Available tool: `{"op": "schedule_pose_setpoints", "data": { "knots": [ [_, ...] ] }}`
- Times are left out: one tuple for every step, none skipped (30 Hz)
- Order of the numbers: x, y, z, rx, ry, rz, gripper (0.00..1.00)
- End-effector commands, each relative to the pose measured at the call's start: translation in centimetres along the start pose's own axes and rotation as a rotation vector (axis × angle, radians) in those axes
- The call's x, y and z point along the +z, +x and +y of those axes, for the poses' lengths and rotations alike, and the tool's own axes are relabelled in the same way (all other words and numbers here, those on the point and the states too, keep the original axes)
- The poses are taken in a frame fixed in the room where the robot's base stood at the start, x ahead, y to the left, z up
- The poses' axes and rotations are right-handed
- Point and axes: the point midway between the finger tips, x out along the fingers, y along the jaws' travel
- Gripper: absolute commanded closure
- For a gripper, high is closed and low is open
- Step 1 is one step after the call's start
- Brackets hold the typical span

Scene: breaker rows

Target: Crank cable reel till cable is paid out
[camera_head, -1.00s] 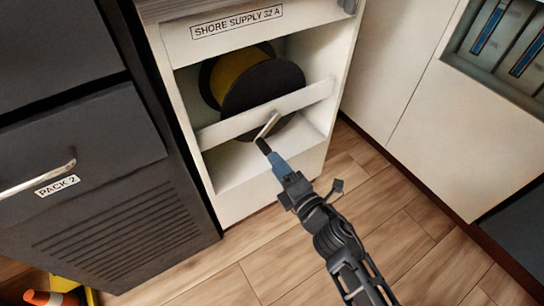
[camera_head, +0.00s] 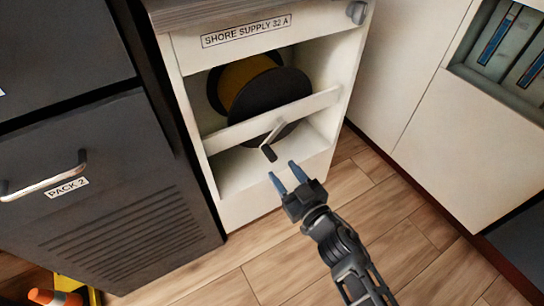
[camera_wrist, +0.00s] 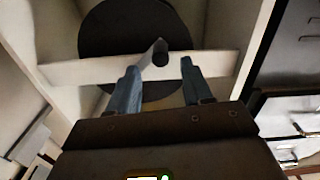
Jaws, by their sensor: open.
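The cable reel (camera_head: 268,98), a dark disc with yellow cable behind it, sits inside the white cabinet labelled SHORE SUPPLY 32 A. Its crank (camera_head: 273,136) is a light metal arm in front of the white crossbar, with a dark handle (camera_head: 268,153) at its lower end. My gripper (camera_head: 283,175) is open, with its blue fingertips just below and right of the handle, apart from it.
The white crossbar (camera_head: 225,137) spans the cabinet opening in front of the reel. A dark cabinet with a PACK 2 drawer handle (camera_head: 45,177) stands at left. An orange cone (camera_head: 55,298) is at lower left. Wood floor (camera_head: 240,270) lies clear below.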

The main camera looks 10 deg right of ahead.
Motion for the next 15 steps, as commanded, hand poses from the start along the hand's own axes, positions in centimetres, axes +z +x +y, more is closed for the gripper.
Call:
{"op": "schedule_pose_setpoints", "data": {
  "knots": [
    [0.1, 0.8, 0.0, -0.001, -0.001, 0.003, 0.50],
    [0.1, 1.3, 0.0, -0.001, -0.001, 0.004, 0.50],
    [0.1, 2.0, -0.1, -0.001, -0.002, 0.004, 0.50],
    [0.1, 2.5, -0.1, -0.001, -0.003, 0.003, 0.50],
    [0.1, 3.0, -0.1, -0.001, -0.003, 0.003, 0.50],
    [0.1, 3.5, 0.0, 0.000, -0.002, 0.003, 0.50],
    [0.1, 4.0, 0.0, 0.000, -0.002, 0.003, 0.50],
    [0.1, 4.4, 0.0, 0.000, -0.003, 0.003, 0.50],
    [0.2, 4.9, 0.0, -0.001, -0.003, 0.002, 0.50],
    [0.1, 5.3, 0.0, -0.001, -0.003, 0.003, 0.50],
    [0.1, 5.6, 0.0, -0.001, -0.003, 0.003, 0.50],
    [0.1, 5.9, 0.0, -0.001, -0.003, 0.002, 0.50],
    [0.1, 6.1, -0.1, -0.001, -0.003, 0.002, 0.50],
    [0.1, 6.3, 0.0, -0.001, -0.003, 0.001, 0.50],
    [0.1, 6.5, 0.0, -0.001, -0.003, 0.001, 0.50]
  ]
}}
